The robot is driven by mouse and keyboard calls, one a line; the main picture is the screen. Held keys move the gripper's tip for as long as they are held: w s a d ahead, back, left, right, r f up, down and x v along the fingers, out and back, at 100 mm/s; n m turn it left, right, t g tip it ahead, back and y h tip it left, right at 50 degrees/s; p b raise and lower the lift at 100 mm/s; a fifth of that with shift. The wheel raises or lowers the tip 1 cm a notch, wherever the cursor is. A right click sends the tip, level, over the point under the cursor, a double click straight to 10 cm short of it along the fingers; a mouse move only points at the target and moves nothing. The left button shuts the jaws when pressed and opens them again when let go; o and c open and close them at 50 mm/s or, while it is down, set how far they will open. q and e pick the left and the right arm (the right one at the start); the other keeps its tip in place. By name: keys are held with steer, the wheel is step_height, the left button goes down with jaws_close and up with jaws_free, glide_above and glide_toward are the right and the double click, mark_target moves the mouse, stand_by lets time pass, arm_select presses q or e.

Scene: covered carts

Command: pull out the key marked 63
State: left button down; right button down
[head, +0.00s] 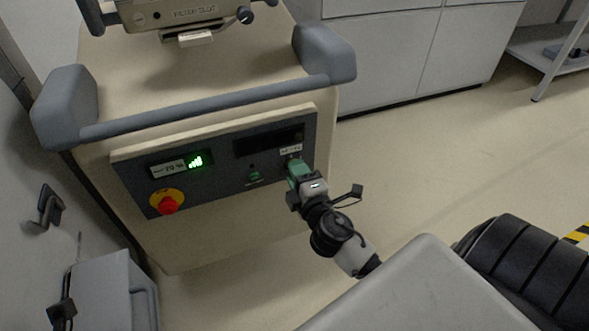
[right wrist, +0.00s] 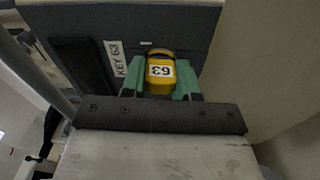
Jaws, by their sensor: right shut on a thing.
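The key marked 63 (right wrist: 160,74) has a yellow head with a white "63" label, seen in the right wrist view. It sits at the dark panel, beside a white label reading "KEY 63" (right wrist: 115,58). My right gripper (right wrist: 160,80) has its green fingers on either side of the yellow head and is shut on it. In the head view my right gripper (head: 297,172) is at the right end of the cart's dark panel (head: 222,168), and it hides the key there. Whether the key's shaft is inside the panel cannot be seen. My left gripper is not in view.
The panel also bears a red knob on a yellow disc (head: 167,203), a lit green display (head: 196,161) and a small green item (head: 254,176). A grey handle bar (head: 210,107) runs above the panel. Open floor (head: 420,150) lies to the right.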

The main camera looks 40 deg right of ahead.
steer(key=shift+b+v, duration=0.75)
steer(key=shift+v, duration=2.1)
